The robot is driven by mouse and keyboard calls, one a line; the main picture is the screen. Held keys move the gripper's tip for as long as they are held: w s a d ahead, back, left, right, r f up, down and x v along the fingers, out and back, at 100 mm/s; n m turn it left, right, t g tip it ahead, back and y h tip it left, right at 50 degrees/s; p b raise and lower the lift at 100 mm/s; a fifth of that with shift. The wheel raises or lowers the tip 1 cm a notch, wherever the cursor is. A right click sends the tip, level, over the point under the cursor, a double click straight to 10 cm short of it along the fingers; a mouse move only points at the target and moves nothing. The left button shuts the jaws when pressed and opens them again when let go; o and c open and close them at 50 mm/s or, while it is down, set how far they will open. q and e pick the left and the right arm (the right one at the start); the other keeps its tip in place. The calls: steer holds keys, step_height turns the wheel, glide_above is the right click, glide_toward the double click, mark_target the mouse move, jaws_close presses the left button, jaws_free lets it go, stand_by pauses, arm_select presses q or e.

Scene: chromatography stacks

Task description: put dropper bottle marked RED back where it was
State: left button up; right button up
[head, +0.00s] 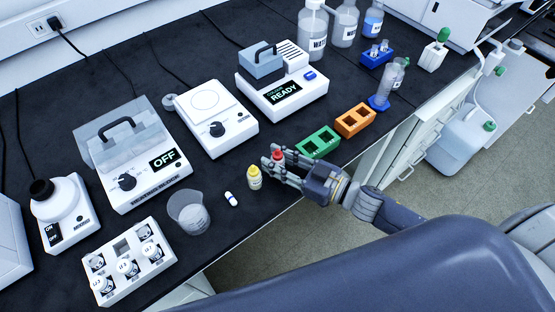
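A small dropper bottle with a red cap (278,155) is near the front edge of the bench, between the fingers of my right gripper (271,157). The fingers lie close against it on both sides and cover most of its body, so its label is hidden. I cannot tell whether its base touches the bench. A similar bottle with a yellow cap (254,178) stands upright just left of the gripper fingers. My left gripper is not in view.
Green (317,142) and orange (354,120) racks sit right of the gripper along the front edge. A beaker (188,213) and a small white-and-blue item (231,199) lie to the left. Instruments marked OFF (140,170) and READY (283,88) stand behind.

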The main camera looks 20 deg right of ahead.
steer(key=shift+o, duration=1.4)
steer(key=shift+f, duration=0.1)
steer(key=shift+d, duration=0.1)
steer(key=v, duration=1.2)
